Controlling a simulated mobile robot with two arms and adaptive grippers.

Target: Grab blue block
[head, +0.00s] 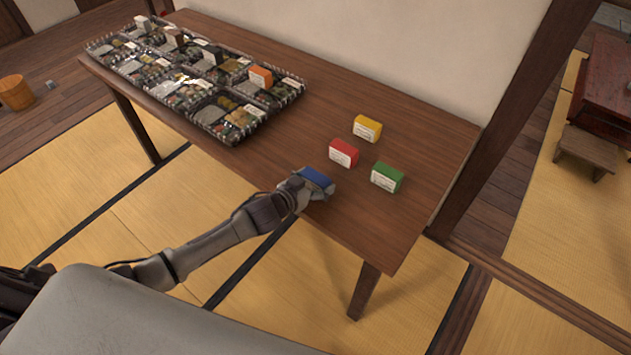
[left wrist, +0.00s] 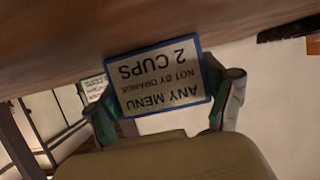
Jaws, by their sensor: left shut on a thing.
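The blue block (head: 317,178) is at the front edge of the wooden table in the head view. My left gripper (head: 312,189) is shut on it. My right gripper is not in view.
On the table (head: 300,135) stand a red block (head: 344,153), a yellow block (head: 367,128) and a green block (head: 387,177), right of the blue one. Packed lunch trays fill the left, with an orange block (head: 261,77) on one. The table's right front is clear.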

